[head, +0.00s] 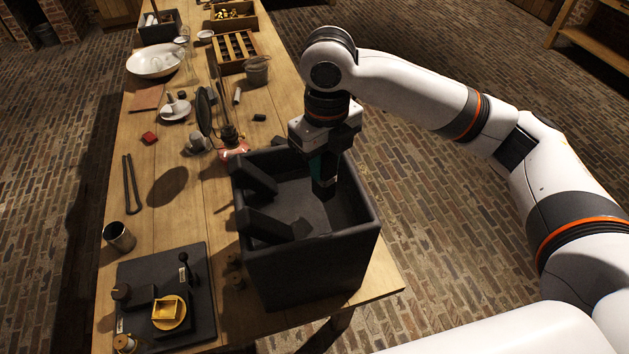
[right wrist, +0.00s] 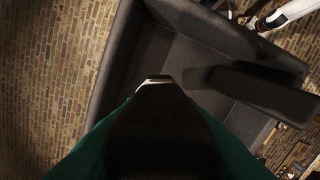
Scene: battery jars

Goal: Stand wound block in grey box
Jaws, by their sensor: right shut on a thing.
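The grey box (head: 310,262) is dark, open at the top, and stands at the table's right edge. My right gripper (head: 324,160) points down into its far right part and is shut on the wound block (head: 317,168), a dark block with a green band. The block is roughly upright inside the box's opening; I cannot tell whether it touches the floor. In the right wrist view the green wound block (right wrist: 85,150) fills the lower middle, with the grey box's wall (right wrist: 112,62) behind it. My left gripper does not show.
Two dark slabs (head: 254,180) (head: 264,226) lean inside the box at the left; one slab (right wrist: 265,92) shows in the wrist view. A dark board (head: 200,300) with brass parts lies at the near left.

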